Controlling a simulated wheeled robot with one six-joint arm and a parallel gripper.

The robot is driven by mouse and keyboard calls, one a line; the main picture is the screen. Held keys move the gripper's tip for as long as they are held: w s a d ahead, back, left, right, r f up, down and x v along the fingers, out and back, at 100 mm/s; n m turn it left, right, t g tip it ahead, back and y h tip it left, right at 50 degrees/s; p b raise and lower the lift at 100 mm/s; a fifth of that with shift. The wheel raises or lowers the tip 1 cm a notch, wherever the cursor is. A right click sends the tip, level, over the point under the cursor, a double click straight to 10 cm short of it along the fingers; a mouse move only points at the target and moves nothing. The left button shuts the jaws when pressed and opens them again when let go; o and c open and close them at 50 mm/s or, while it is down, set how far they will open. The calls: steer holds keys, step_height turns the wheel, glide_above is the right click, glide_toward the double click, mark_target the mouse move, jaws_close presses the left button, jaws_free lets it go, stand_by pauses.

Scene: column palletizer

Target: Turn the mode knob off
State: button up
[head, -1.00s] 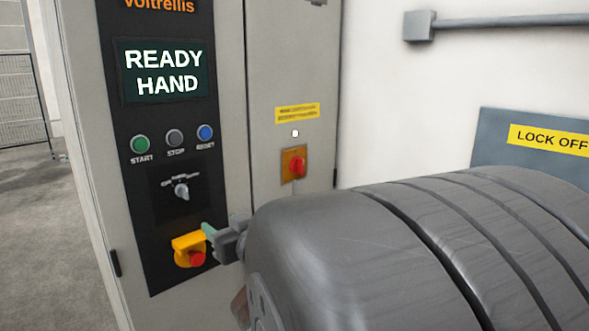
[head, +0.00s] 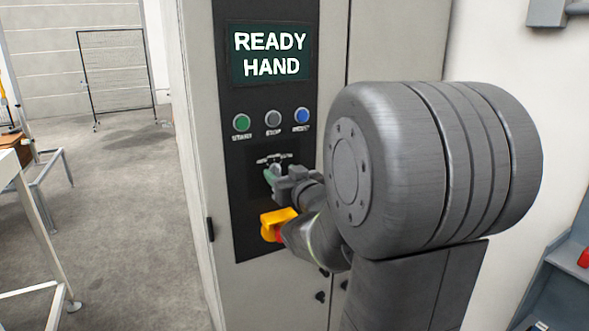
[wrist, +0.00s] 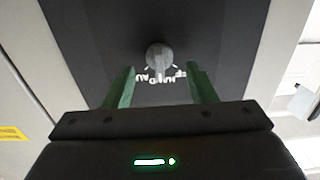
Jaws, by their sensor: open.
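The mode knob (head: 275,169) is a small grey knob on the black panel (head: 237,190) of the cabinet, below the row of buttons. It also shows in the wrist view (wrist: 159,56), above white lettering that appears upside down. My gripper (wrist: 160,68) is open, with its two green fingers on either side of the knob in the picture. No contact with the knob is visible. In the head view my gripper (head: 270,178) is right at the knob and partly covers it. The cabinet screen (head: 270,54) reads READY HAND.
Green, grey and blue buttons (head: 273,118) sit just above the knob. A red emergency stop in a yellow housing (head: 275,219) is close below, partly hidden by my arm. Open floor (head: 130,220) lies to the left, with a mesh frame (head: 115,75) farther back.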

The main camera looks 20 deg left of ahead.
steer(key=shift+x, duration=0.95)
steer(key=c, duration=1)
steer(key=shift+o, duration=0.2)
